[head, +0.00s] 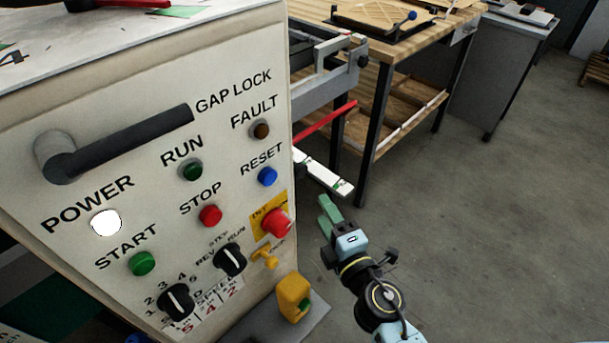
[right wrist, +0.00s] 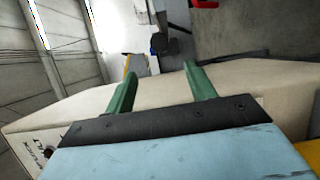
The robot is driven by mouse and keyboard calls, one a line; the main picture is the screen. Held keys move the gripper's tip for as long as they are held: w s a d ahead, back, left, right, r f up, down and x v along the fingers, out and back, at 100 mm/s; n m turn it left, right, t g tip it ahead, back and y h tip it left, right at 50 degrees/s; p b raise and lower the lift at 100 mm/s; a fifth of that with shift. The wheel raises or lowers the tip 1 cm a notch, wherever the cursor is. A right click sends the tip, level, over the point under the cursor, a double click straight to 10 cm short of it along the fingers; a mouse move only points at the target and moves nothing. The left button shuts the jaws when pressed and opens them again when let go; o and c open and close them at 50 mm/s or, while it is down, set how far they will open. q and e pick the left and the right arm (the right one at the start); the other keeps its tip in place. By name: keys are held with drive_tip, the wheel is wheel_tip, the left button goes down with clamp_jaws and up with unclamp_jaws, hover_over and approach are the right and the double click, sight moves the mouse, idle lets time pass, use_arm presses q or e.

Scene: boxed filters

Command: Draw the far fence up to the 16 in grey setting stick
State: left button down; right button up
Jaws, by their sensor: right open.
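My right gripper (head: 326,208) is in the lower middle of the head view, beside the machine's control cabinet and over the floor. Its green fingers also show in the right wrist view (right wrist: 160,73), spread apart with nothing between them. I cannot make out the far fence or the grey setting stick for certain in either view. A grey metal rail with a bracket (head: 340,52) sticks out behind the cabinet, near the wooden bench; I cannot tell whether it belongs to the fence. My left gripper is not in view.
The control cabinet (head: 70,215) fills the left side, with a dark handle (head: 130,140), buttons and a red stop knob (head: 276,222). A red bar (head: 326,121) and a white bar (head: 325,173) jut out behind it. A wooden bench (head: 415,50) stands behind.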

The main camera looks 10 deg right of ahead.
sight(302, 173)
drive_tip(key=w, duration=0.3)
drive_tip(key=w+a, duration=0.1)
drive_tip(key=w, duration=0.3)
drive_tip(key=w+a, duration=0.1)
drive_tip(key=w, duration=0.3)
drive_tip(key=shift+w, duration=0.25)
